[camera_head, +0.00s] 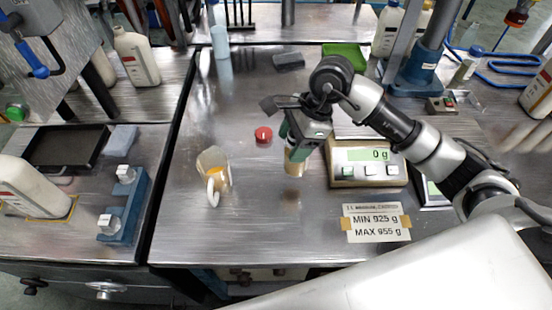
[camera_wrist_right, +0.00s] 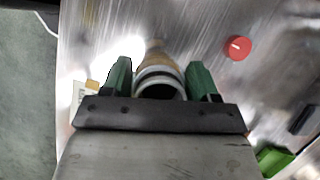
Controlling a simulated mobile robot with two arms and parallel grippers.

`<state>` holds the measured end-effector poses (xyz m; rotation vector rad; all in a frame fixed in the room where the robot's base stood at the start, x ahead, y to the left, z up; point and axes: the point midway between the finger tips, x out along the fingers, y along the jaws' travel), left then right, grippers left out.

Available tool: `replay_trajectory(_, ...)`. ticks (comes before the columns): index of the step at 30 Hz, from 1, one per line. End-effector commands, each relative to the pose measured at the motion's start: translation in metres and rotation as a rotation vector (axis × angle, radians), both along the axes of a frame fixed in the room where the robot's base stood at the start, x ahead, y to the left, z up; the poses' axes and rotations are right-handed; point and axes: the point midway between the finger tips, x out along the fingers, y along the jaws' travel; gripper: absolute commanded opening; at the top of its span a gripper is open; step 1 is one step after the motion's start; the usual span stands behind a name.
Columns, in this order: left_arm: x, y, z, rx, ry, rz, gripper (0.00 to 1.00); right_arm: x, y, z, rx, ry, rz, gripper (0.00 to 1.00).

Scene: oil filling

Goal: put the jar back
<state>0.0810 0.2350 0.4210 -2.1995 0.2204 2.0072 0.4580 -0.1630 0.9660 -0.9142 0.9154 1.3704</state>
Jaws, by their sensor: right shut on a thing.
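The jar (camera_wrist_right: 157,75), open-topped with tan contents or wall showing, is between the green fingers of my right gripper (camera_wrist_right: 160,80) in the right wrist view. In the head view my right gripper (camera_head: 298,150) points down over the middle of the table, shut on the jar (camera_head: 294,168), whose lower part shows below the fingers. The jar stands upright, left of the scale (camera_head: 367,176), which reads 0 g. I cannot tell whether its bottom touches the table. A red cap (camera_head: 263,134) lies apart, to the left. My left gripper is not in view.
A clear pitcher (camera_head: 213,170) with amber liquid stands on the left of the table. A label (camera_head: 376,222) reading MIN 925 g, MAX 955 g lies in front of the scale. The front middle of the table is clear.

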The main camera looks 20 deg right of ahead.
Motion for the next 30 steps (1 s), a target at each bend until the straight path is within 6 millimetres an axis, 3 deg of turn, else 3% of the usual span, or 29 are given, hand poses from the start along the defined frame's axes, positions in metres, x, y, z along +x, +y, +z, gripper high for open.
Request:
replay_trajectory(3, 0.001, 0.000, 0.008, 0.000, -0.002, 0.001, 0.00, 0.002, 0.022, -0.010, 0.003, 0.002, 0.001, 0.18)
replay_trajectory(9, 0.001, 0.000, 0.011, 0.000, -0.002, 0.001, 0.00, 0.003, 0.038, -0.022, 0.001, 0.000, 0.001, 0.18)
replay_trajectory(14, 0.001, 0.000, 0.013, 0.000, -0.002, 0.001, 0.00, 0.003, 0.039, -0.032, 0.000, 0.003, -0.001, 0.18)
replay_trajectory(21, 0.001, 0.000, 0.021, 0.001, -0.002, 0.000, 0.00, 0.003, 0.039, -0.061, 0.001, 0.001, -0.001, 0.18)
replay_trajectory(30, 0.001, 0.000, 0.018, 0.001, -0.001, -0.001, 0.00, 0.004, 0.038, -0.065, -0.001, -0.002, 0.000, 0.18)
